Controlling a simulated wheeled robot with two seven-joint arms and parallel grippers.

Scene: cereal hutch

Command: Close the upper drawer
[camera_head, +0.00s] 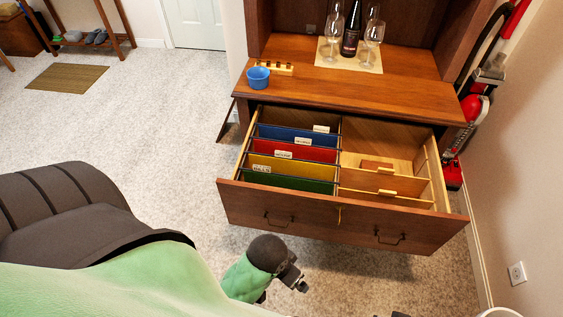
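The upper drawer (312,213) of the wooden hutch is pulled far out below the counter. Its front has two dark handles, one at the left (279,219) and one at the right (389,238). Hanging file folders in blue, red, yellow and green (288,170) fill its left half. Light wooden dividers (385,183) stand in its right half. My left gripper (296,281) is below and in front of the drawer front, apart from it; its fingers are too small and dark to read. My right gripper is not clearly visible.

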